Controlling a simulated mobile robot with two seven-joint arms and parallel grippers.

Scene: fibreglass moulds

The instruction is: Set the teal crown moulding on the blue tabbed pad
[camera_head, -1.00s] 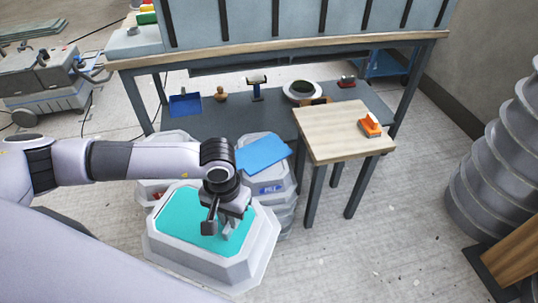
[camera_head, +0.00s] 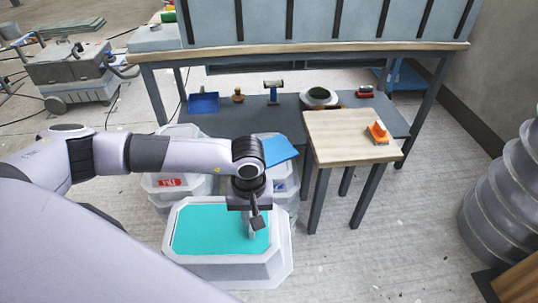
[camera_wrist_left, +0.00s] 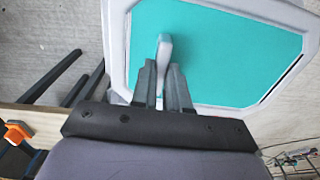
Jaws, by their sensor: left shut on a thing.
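The teal crown moulding (camera_head: 208,230), a pale grey eight-sided piece with a flat teal face, is in front of my left arm in the head view. It also fills the top of the left wrist view (camera_wrist_left: 225,55). My left gripper (camera_head: 254,226) is shut on a narrow pale upright on the teal face, which shows between its fingers (camera_wrist_left: 165,90). I cannot tell how far the moulding is off the floor. Behind it, a pale grey pad with a blue tab (camera_head: 279,187) stands partly hidden by my wrist, under a blue sheet (camera_head: 281,150). My right gripper is not in view.
A similar pale pad with a red tab (camera_head: 171,182) stands left of the blue-tabbed one. A small wooden table (camera_head: 350,140) with an orange tool (camera_head: 377,133) is to the right. A long bench with a low shelf (camera_head: 232,123) stands behind.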

